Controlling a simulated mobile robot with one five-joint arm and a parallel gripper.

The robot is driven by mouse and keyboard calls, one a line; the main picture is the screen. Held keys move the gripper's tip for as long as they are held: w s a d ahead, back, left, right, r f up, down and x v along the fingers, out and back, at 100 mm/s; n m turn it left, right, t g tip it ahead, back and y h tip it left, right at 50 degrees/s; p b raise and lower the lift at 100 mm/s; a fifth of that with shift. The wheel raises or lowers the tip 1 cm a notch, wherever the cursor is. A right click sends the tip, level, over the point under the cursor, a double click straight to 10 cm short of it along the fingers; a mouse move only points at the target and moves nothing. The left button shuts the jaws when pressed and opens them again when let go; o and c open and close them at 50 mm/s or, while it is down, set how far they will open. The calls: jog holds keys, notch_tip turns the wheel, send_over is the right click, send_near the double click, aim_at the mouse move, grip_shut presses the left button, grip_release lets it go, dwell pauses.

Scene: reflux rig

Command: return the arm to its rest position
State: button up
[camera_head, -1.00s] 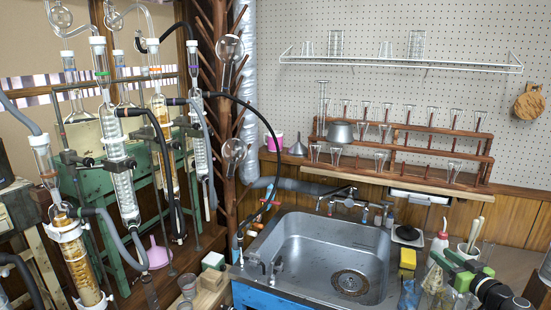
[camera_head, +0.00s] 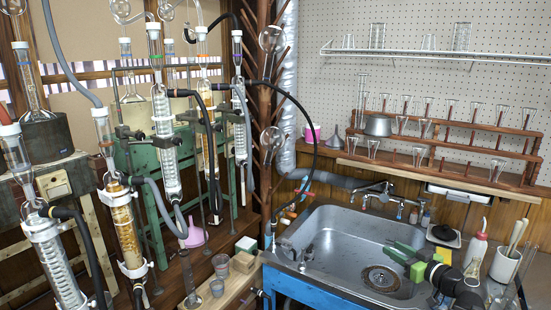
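My gripper (camera_head: 393,251), green and black, reaches in from the lower right of the head view. Its green fingers point left over the right part of the steel sink (camera_head: 325,226). I see nothing held in it. The fingers overlap at this angle, so I cannot tell whether they are open or shut. The dark arm behind it runs down to the lower right.
A wooden glass rack (camera_head: 445,123) is on the back wall. Glass columns (camera_head: 165,140) stand on the left. Small beakers (camera_head: 221,267) stand left of the sink.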

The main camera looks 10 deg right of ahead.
jog(key=w+a+f+n+g+y+b, duration=0.1)
jog(key=w+a+f+n+g+y, duration=0.3)
jog(key=a, duration=0.7)
jog(key=w+a+f+g+b, duration=0.15)
jog(key=a+f, duration=0.35)
jog(key=a, duration=0.6)
jog(key=s+a+f+n+g+b, duration=0.1)
jog(key=s+a+f+g, duration=0.1)
jog(key=a+f, duration=0.4)
jog(key=s+a+f+n+g+b, duration=0.1)
jog(key=a+f+g+b, duration=0.15)
jog(key=a, duration=0.55)
jog(key=s+a+f+m+g+h, duration=0.2)
jog(key=s+a+f+g+h, duration=0.15)
jog(key=s+f+h, duration=0.35)
jog(key=s+d+f+m+g+h, duration=0.1)
jog(key=s+d+f+m+g, duration=0.15)
jog(key=d+m, duration=0.55)
notch_tip(320, 180, up, 22)
jog(key=p, duration=2.2)
jog(key=shift+r+n, duration=0.25)
jog(key=shift+n, duration=0.05)
jog(key=shift+s+d, duration=0.1)
